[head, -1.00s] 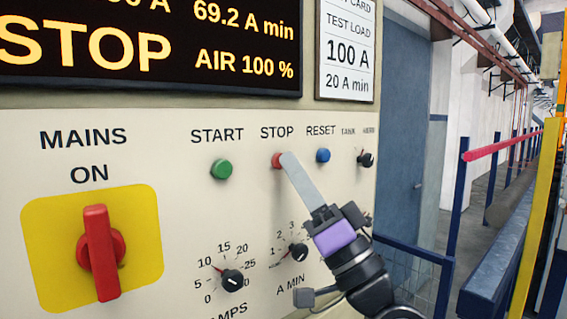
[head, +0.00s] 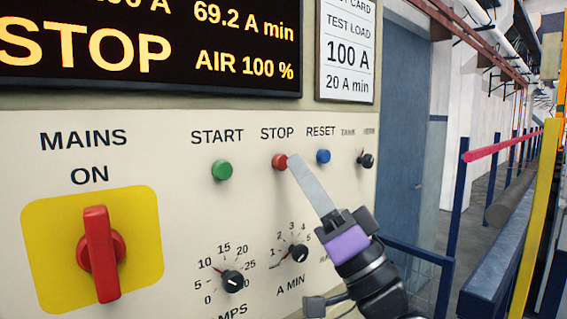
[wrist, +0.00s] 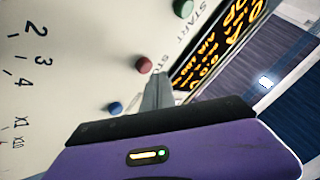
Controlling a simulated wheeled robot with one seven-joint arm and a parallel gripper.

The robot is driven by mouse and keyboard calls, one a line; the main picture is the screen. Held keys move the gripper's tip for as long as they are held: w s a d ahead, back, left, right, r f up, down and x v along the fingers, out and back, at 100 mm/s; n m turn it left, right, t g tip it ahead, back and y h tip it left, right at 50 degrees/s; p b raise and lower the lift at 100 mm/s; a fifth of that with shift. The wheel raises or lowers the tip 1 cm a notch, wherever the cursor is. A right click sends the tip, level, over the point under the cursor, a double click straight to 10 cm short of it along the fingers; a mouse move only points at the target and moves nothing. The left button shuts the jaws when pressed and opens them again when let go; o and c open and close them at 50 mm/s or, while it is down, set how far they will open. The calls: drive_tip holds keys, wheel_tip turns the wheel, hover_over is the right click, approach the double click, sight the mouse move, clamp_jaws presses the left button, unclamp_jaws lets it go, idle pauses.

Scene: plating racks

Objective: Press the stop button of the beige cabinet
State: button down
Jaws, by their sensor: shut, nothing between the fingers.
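The beige cabinet's panel (head: 180,140) fills the left and middle of the head view. Its red stop button (head: 280,161) sits under the STOP label, between the green and blue buttons. It also shows in the wrist view (wrist: 145,65). My gripper (head: 294,160) is shut, with its long grey fingers pointing up and left at the panel. In the head view the tips overlap the stop button's right edge. In the wrist view the fingers (wrist: 158,88) end just beside the red button. A gap to the panel appears, but I cannot tell its size.
The green start button (head: 222,170) is to the left and the blue reset button (head: 323,156) to the right. A red mains switch (head: 100,253) on a yellow plate and black knobs (head: 232,281) are lower. The display (head: 150,45) reads STOP. Railings (head: 450,230) stand at right.

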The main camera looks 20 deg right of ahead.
drive_tip(key=shift+s, duration=0.1)
drive_tip(key=shift+s+d, duration=0.25)
drive_tip(key=shift+s, duration=0.5)
drive_tip(key=shift+s+d, duration=0.3)
drive_tip(key=shift+s, duration=0.45)
drive_tip(key=shift+s+d, duration=0.25)
drive_tip(key=shift+s, duration=0.5)
drive_tip(key=s+d+f+m+t+h, duration=0.2)
drive_tip(key=d+f+m+h, duration=0.4)
drive_tip(key=h, duration=0.5)
drive_tip(key=s+f+n+g+h, duration=0.1)
drive_tip(key=s+f+g+h, duration=0.15)
drive_tip(key=f, duration=0.55)
drive_tip(key=s+f+g+h, duration=0.1)
drive_tip(key=s+f+h, duration=0.15)
drive_tip(key=f, duration=0.65)
drive_tip(key=s+a+f+n+g+y, duration=0.1)
drive_tip(key=s+a+f+n+g, duration=0.1)
drive_tip(key=s+f, duration=0.5)
drive_tip(key=s+a+f+n+g+y, duration=0.2)
drive_tip(key=s+f+n+g, duration=0.1)
drive_tip(key=s+f, duration=0.4)
drive_tip(key=s+a+f+n+g+y, duration=0.2)
drive_tip(key=s+f, duration=0.5)
drive_tip(key=s, duration=0.4)
drive_tip(key=shift+s+a+n+g, duration=0.3)
drive_tip(key=shift+s+a+g, duration=0.1)
drive_tip(key=shift+g, duration=0.35)
